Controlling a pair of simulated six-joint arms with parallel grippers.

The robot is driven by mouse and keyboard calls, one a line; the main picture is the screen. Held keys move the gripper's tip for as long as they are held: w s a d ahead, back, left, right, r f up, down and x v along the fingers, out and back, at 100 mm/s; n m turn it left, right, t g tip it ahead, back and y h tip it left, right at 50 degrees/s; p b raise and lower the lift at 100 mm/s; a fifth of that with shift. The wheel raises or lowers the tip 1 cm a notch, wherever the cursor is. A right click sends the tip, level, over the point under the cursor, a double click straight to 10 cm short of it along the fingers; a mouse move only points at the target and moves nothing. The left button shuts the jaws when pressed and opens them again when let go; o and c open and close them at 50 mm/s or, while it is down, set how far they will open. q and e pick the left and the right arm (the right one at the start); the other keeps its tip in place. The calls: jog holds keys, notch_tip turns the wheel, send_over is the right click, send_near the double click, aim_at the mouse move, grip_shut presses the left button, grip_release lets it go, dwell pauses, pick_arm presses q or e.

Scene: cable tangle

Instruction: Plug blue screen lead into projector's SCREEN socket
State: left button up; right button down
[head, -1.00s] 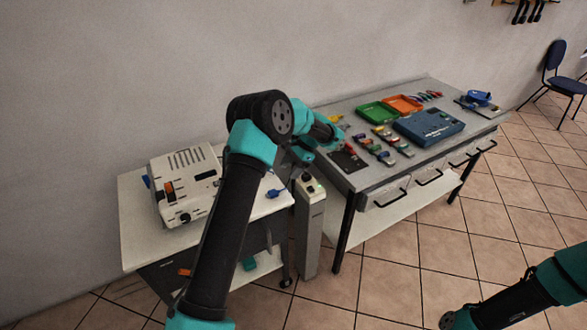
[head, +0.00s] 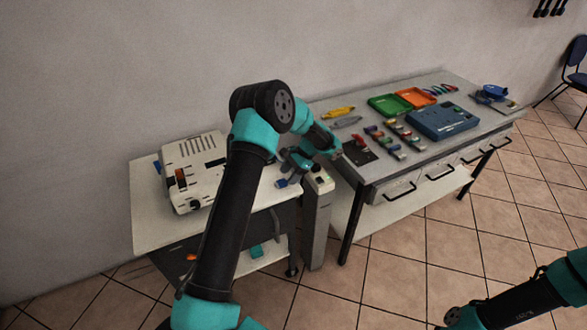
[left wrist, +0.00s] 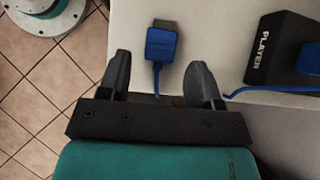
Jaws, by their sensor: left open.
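The white projector (head: 192,172) sits on the small side table at the left in the head view; its socket labels are too small to read. A blue plug (head: 281,183) lies near the table's right side. In the left wrist view a blue plug (left wrist: 161,46) with a thin blue cable lies just beyond and between my fingertips, apart from both. My left gripper (left wrist: 159,72) is open and empty above the table edge. In the head view it is small and partly hidden by my arm.
A black block marked PLAYER (left wrist: 278,48) with another blue plug (left wrist: 308,58) is close on the right. A grey post (head: 317,222) stands between the side table and the workbench (head: 385,172), which holds trays, tools and a blue case (head: 442,121).

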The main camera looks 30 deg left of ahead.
pick_arm(q)
jog(key=shift+x, duration=0.8)
jog(key=c, duration=1)
notch_tip(320, 180, up, 7)
dwell(0.5)
jog(key=o, duration=0.5)
jog(key=shift+c, duration=0.2)
jog(key=c, duration=0.5)
jog(key=shift+o, duration=0.2)
